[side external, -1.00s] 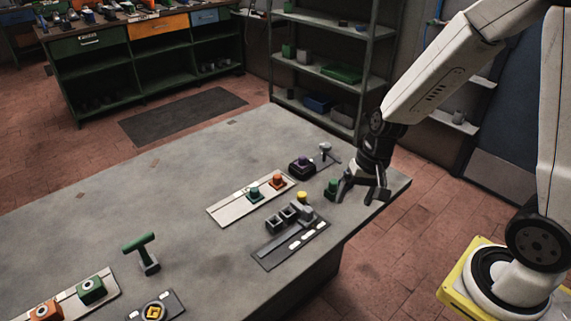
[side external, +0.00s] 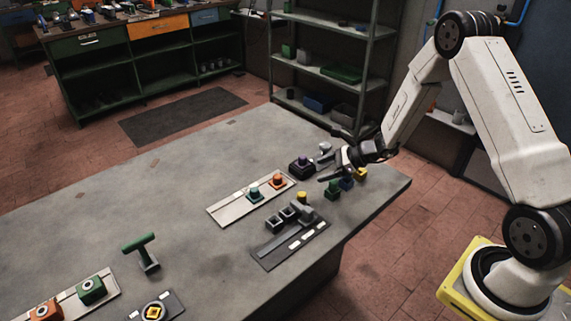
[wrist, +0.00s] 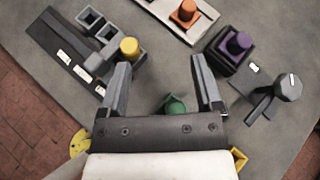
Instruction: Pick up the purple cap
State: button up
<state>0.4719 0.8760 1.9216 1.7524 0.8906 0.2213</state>
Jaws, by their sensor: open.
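The purple cap (side external: 303,160) sits on a dark square block toward the far right of the grey table. In the wrist view the purple cap (wrist: 238,43) is at the upper right, beyond and outside my right-hand finger. My gripper (side external: 325,168) is open above the table's right part, to the right of the cap and apart from it. In the wrist view my gripper (wrist: 159,68) has its two fingers spread with nothing held between them. A green piece (wrist: 175,106) shows low between the finger bases, partly hidden by the gripper body.
A grey knobbed tool (wrist: 288,86) lies close to the cap's block. A yellow cap (side external: 302,197) stands by grey square sockets (side external: 273,224). A green piece (side external: 333,189) and blue and yellow pieces (side external: 361,174) stand near my gripper.

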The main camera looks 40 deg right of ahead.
aim_at(303, 159)
jog(key=w+d+f+m+t+h, duration=0.35)
jog(key=d+m, duration=0.25)
jog(key=d, duration=0.3)
jog(key=shift+t+y, duration=0.25)
jog(key=shift+a+x, duration=0.15)
jog(key=shift+x, duration=1.45)
jog(key=shift+a+x, duration=0.15)
jog(key=shift+x, duration=1.45)
jog(key=shift+r, duration=0.15)
jog(key=shift+x, duration=2.55)
jog(key=shift+r, duration=0.1)
grip_shut()
